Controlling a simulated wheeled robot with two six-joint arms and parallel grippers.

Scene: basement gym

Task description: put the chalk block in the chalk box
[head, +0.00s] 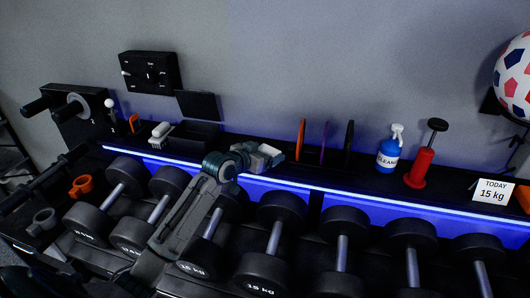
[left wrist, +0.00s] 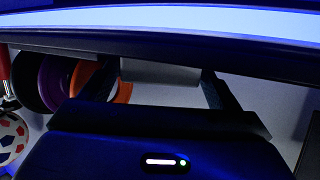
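My left gripper (head: 264,158) reaches over the dumbbells to the shelf's front edge, right of the open black chalk box (head: 211,143). Its fingers (left wrist: 160,88) are closed against both sides of a pale grey block, which I take as the chalk block (left wrist: 160,72). In the head view the pale chalk block (head: 269,150) shows partly between the fingers. I cannot tell whether it touches the shelf. The box stands against the wall with its dark lid or back panel (head: 198,105) raised behind it. My right gripper is not in view.
A white-topped brush-like item (head: 160,130) lies left of the box. Thin upright plates (head: 300,139), a blue cleaner bottle (head: 389,152), a red pump (head: 422,165) and a sign (head: 492,190) stand to the right. Several dumbbells (head: 275,240) fill the rack below.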

